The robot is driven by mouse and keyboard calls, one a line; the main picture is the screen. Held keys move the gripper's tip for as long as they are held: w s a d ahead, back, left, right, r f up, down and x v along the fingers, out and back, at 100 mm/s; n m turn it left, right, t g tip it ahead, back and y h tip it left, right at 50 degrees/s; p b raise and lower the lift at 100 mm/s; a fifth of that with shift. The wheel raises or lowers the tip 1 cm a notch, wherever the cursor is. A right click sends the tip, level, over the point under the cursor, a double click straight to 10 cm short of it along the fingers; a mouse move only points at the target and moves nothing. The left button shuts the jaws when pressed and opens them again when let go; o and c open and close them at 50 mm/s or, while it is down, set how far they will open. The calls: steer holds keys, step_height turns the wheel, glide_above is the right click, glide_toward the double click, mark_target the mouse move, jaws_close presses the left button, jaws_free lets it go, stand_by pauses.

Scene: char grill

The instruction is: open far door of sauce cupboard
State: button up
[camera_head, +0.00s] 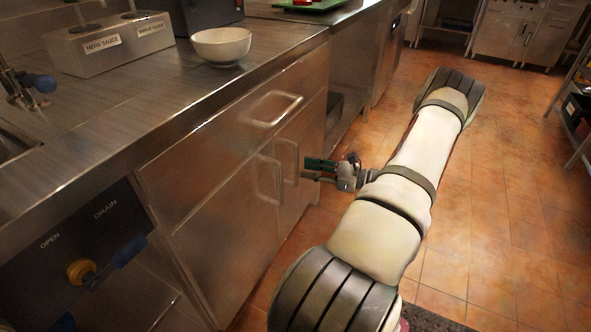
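The steel sauce cupboard (215,190) stands under the counter that carries the sauce wells. It has a drawer with a handle (282,110) at the top and two doors side by side below. The near door has an upright loop handle (266,180). The far door (307,140) has a similar handle (283,160) and looks shut. My gripper (305,170) points left at the far door, close to the right of its handle. Its two fingers show slightly apart, with nothing visible between them. I cannot tell whether they touch the handle.
A white bowl (221,46) and a labelled sauce box (110,45) stand on the counter (150,100). A panel (75,260) with drain valve knobs is at lower left. Open tiled floor (500,210) lies right of my arm, with a shelf rack (577,110) at the right edge.

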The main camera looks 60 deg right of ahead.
mark_target(296, 184)
steer(key=shift+b+x, duration=0.4)
steer(key=shift+x, duration=1.95)
jaws_close()
